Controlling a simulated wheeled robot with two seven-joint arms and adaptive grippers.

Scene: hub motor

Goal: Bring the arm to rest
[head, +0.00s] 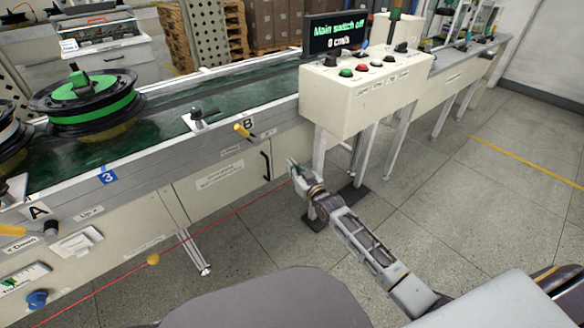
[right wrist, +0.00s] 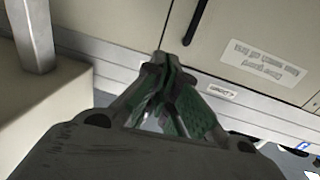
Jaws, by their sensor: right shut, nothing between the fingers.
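My right gripper (head: 293,165) is at the end of my right arm, which reaches up from the lower right in the head view. It is in front of the conveyor's cream side panel (head: 222,176), left of the control box's leg. In the right wrist view the right gripper (right wrist: 167,62) has its fingertips together with nothing between them. The cabinet panel with a dark handle (right wrist: 196,22) shows beyond the fingertips. Whether the gripper touches the panel I cannot tell. My left gripper is in neither view.
A control box (head: 362,95) with coloured buttons stands at the conveyor, under a screen (head: 334,35) reading "Main switch off, 0 cm/s". A black and green hub motor (head: 90,104) sits on the green belt (head: 185,112). A red cord (head: 215,222) runs along the conveyor front. Floor at right is clear.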

